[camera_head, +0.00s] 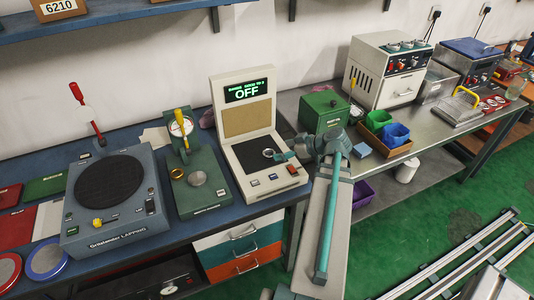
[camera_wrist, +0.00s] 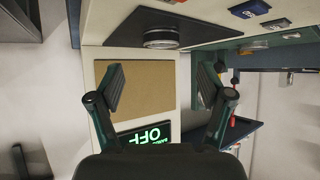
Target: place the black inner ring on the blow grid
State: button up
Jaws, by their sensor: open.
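A small ring (camera_wrist: 163,38) with a metallic side lies on a black plate (camera_wrist: 120,28) of the beige machine in the wrist view. In the head view the ring (camera_head: 268,153) shows as a thin dark loop on the machine's black plate, beside my gripper (camera_head: 283,156). In the wrist view my gripper (camera_wrist: 161,78) is open and empty, its two fingers apart with the ring beyond them. I cannot tell for sure that this is the black inner ring. I cannot make out which surface is the blow grid.
The beige machine's upright panel (camera_head: 246,118) carries a display reading OFF. Left of it stand a green gauge stand (camera_head: 200,195) with a brass ring (camera_head: 177,174) and a lapping machine (camera_head: 110,215). On the right bench are a green box (camera_head: 323,110) and coloured bins (camera_head: 395,134).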

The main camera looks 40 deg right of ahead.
aim_at(265, 153)
jog(key=shift+p+x, duration=1.25)
jog(key=shift+x, duration=1.8)
jog(key=shift+s+a+f, duration=0.1)
jog(key=shift+a, duration=0.05)
jog(key=c, duration=1.4)
jog(key=shift+r, duration=0.2)
